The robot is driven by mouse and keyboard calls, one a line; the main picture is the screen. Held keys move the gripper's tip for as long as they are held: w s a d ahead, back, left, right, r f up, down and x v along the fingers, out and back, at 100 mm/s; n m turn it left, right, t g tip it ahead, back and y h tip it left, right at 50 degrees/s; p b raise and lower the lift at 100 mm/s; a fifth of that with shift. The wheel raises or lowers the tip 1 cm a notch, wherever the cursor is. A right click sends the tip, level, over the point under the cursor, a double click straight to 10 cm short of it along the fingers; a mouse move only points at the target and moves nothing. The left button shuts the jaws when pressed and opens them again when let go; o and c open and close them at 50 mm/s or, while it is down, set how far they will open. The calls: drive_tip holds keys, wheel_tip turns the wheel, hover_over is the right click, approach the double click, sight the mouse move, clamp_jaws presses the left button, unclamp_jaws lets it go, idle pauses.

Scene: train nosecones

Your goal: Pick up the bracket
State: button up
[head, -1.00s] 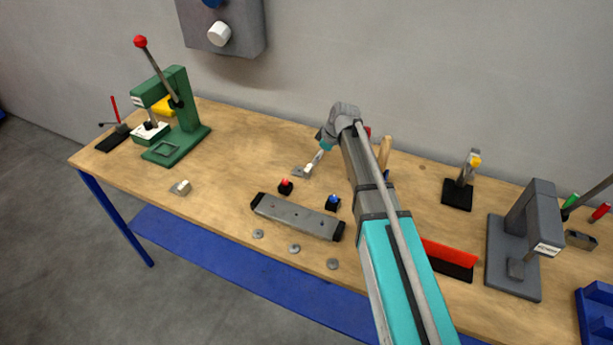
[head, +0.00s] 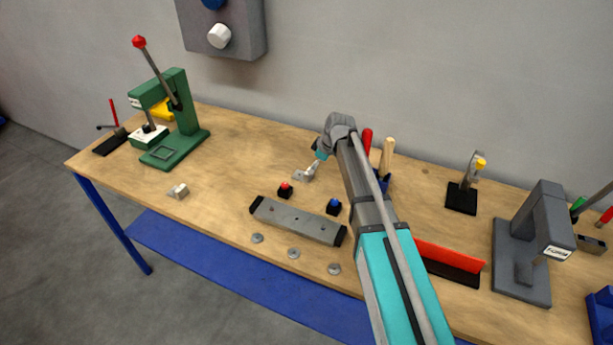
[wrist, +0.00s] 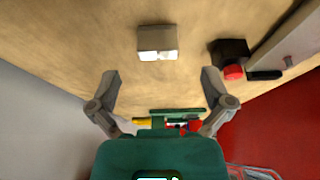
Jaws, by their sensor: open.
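A small grey metal bracket (head: 302,175) lies on the wooden workbench (head: 235,150), behind the block with the red button. In the wrist view a small block-like piece with a bright front face (wrist: 157,42), which looks like this bracket, lies ahead of the fingertips, centred between them. My gripper (wrist: 161,80) is open, its two fingers apart with nothing between them. In the head view my gripper (head: 315,164) is just above and beside the bracket and partly hides it; whether they touch cannot be told. A second similar metal piece (head: 178,191) lies at the left front edge.
A black block with a red button (head: 285,190), one with a blue button (head: 333,206) and a grey bar with black ends (head: 297,221) lie close by. Several washers line the front edge. A green press (head: 175,120) stands left, a grey press (head: 530,245) right.

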drive_tip(key=shift+b+x, duration=2.35)
drive_tip(key=shift+x, duration=0.3)
drive_tip(key=shift+w+r, duration=0.1)
drive_tip(key=c, duration=1.3)
drive_tip(key=shift+r, duration=0.15)
wheel_tip(320, 180, up, 2)
drive_tip(key=p, duration=0.2)
drive_tip(key=shift+p, duration=0.3)
drive_tip(key=s+d+r+p, duration=0.1)
drive_tip(key=s+r+p, duration=0.2)
drive_tip(key=s, duration=0.1)
drive_tip(key=s+d+r+p, duration=0.2)
drive_tip(key=s+r+p, duration=0.2)
drive_tip(key=s+d+r+p, duration=0.2)
drive_tip(key=s+r+p, duration=0.1)
drive_tip(key=s, duration=0.2)
drive_tip(key=shift+r, duration=0.35)
